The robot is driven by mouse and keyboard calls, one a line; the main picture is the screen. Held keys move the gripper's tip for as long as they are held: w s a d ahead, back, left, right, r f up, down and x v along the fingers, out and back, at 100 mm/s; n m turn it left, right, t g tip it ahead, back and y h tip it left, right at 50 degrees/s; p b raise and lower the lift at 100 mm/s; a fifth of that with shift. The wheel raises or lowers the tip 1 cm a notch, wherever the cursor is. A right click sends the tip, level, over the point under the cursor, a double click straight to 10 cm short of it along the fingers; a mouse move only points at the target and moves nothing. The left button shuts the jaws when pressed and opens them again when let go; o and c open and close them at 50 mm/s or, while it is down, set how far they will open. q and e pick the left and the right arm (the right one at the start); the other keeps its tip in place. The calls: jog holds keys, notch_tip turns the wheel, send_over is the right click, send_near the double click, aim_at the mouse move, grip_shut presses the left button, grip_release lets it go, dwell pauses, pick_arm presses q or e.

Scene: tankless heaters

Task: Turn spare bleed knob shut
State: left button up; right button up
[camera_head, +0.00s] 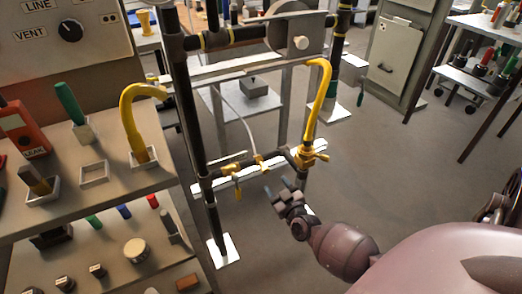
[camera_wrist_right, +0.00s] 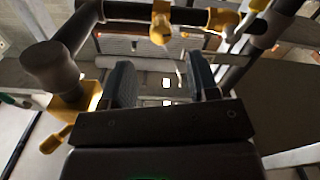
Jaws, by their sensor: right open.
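Small yellow valve fittings sit on the dark lower pipe of the stand: one at the left (camera_head: 233,172), one near the middle (camera_head: 259,162) and a larger one at the right (camera_head: 309,158). I cannot tell which carries the spare bleed knob, or its turn position. My right gripper (camera_head: 277,188) is open and empty, just below and in front of the pipe, apart from the fittings. In the right wrist view, its two dark fingers (camera_wrist_right: 163,80) stand apart, with a yellow fitting (camera_wrist_right: 160,22) beyond them and another yellow body (camera_wrist_right: 68,112) at the left. My left gripper is out of view.
A shelf bench (camera_head: 93,172) with tools and coloured knobs stands at left. A grey cabinet (camera_head: 397,50) stands behind.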

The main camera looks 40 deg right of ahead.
aim_at(267, 173)
jog(key=b+x, duration=0.2)
jog(key=x, duration=0.5)
jog(key=shift+w+f, duration=0.2)
jog(key=shift+w, duration=0.2)
jog(key=shift+w+d+r, duration=0.1)
jog(key=shift+w+d, duration=0.05)
jog(key=shift+w, duration=0.35)
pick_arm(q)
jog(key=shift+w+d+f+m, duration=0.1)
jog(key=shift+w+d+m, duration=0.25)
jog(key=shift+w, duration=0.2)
pick_arm(e)
jog(key=shift+w, duration=0.1)
jog(key=shift+r, duration=0.1)
jog(key=shift+c, duration=0.2)
jog(key=c, duration=0.9)
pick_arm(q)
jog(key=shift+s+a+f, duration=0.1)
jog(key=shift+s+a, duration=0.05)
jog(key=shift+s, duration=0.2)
